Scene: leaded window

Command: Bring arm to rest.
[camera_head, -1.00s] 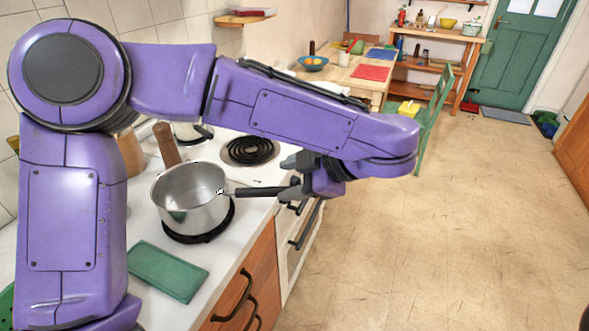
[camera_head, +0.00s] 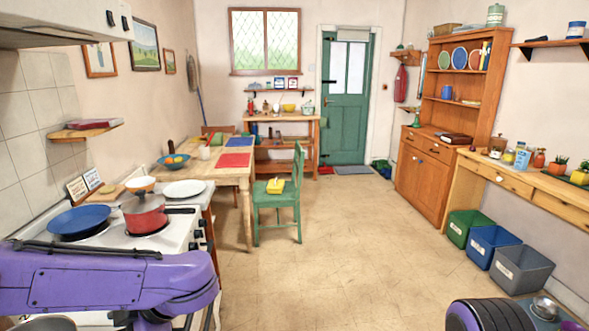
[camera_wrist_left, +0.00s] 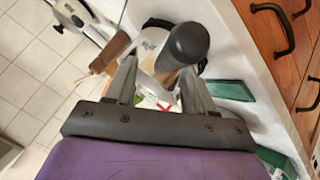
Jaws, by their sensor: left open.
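My left arm (camera_head: 110,280) crosses the lower left of the head view, over the front of the stove. In the left wrist view my left gripper (camera_wrist_left: 157,68) is open. The left fingers are not clearly seen there. Part of my right arm (camera_head: 490,315) shows at the bottom right; its gripper is out of view.
A blue frying pan (camera_head: 79,220) and a red pot (camera_head: 144,212) stand on the stove beyond my left arm. A wooden table (camera_head: 236,178) and green chair (camera_head: 277,205) are farther back. Open floor (camera_head: 330,270) lies in the middle, with several bins (camera_head: 520,270) at right.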

